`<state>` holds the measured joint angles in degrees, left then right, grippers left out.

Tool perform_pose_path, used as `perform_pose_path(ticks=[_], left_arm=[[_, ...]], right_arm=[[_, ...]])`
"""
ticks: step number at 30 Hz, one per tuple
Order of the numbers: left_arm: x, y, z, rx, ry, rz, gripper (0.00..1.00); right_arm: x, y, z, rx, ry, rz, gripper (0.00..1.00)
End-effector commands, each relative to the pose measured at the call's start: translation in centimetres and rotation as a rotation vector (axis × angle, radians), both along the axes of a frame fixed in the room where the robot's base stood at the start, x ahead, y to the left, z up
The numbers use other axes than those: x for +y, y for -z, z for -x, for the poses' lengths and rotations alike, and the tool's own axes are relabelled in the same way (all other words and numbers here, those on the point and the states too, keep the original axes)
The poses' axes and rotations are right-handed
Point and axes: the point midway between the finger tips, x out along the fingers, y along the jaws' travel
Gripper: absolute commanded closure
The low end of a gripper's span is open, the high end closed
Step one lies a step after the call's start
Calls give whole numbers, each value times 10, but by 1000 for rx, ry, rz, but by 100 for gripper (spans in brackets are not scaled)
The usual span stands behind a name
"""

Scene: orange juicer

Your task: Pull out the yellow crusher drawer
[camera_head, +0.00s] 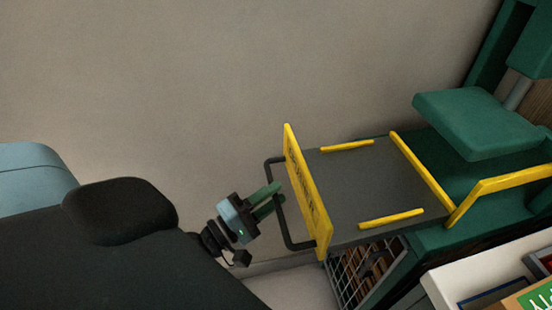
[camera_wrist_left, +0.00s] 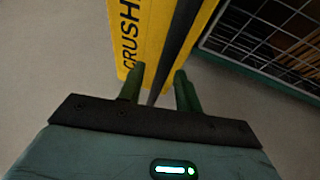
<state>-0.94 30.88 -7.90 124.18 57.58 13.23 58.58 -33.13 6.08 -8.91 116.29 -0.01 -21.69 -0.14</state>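The crusher drawer has a yellow front panel (camera_head: 307,192) with dark lettering, and a dark grey tray (camera_head: 375,185) with yellow strips behind it. The tray stands out from the green machine. A black bar handle (camera_head: 280,212) is fixed to the front panel. My left gripper (camera_head: 273,198) is at this handle, its two green fingers reaching toward the panel. In the left wrist view, the fingers (camera_wrist_left: 160,84) are apart, with the black handle bar (camera_wrist_left: 179,42) running between them and gaps visible beside it. Part of the lettering on the yellow panel (camera_wrist_left: 140,35) shows there. My right gripper is not in view.
The green machine (camera_head: 475,122) stands at the right. A wire-mesh crate (camera_head: 352,275) with brown contents is below the tray. A white surface with boxes (camera_head: 450,283) is at the lower right. A plain wall is behind, and bare floor shows left of the crate.

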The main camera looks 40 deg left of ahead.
Motion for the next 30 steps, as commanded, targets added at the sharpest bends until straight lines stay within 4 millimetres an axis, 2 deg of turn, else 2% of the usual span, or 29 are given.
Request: perform_pose_path(ticks=[6, 12, 18, 30], left_arm=[[8, 9, 32, 8, 2, -1, 66], [14, 12, 53, 6, 1, -2, 66], [16, 12, 62, 2, 1, 0, 66], [17, 12, 62, 1, 0, 1, 66]], right_arm=[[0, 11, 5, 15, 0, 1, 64], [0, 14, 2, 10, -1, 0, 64], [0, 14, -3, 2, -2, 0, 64], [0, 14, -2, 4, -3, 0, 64]])
